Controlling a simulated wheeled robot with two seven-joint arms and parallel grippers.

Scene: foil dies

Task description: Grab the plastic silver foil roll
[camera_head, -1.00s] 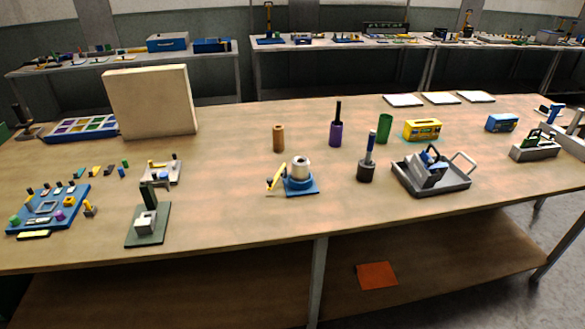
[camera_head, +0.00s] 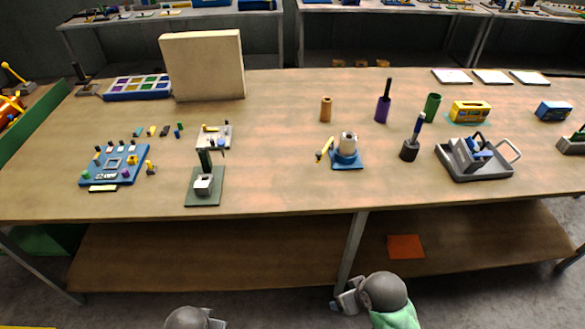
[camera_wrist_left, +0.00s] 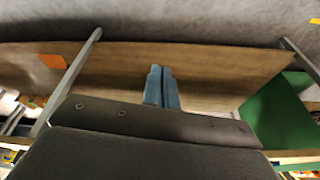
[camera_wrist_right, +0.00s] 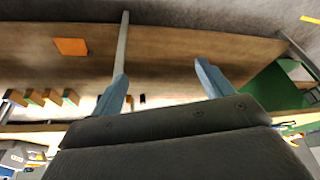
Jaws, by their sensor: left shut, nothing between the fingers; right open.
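A silver-grey roll (camera_head: 347,143) stands upright on a small blue base (camera_head: 350,160) with a yellow handle, near the middle of the table. I take it as the foil roll. Neither wrist view shows it. My right gripper (camera_head: 345,299) is low in front of the table, well apart from the roll; in the right wrist view its fingers (camera_wrist_right: 160,72) are spread and empty. My left arm shows at the bottom edge of the head view. In the left wrist view its gripper (camera_wrist_left: 160,70) has its fingers together with nothing between them.
Upright brown (camera_head: 326,109), purple (camera_head: 382,109) and green (camera_head: 432,104) cylinders stand behind the roll. A dark-based tool (camera_head: 410,150) and a grey tray (camera_head: 487,175) are to its right. A green-based press (camera_head: 205,199) is to its left. The table's front edge is clear before the roll.

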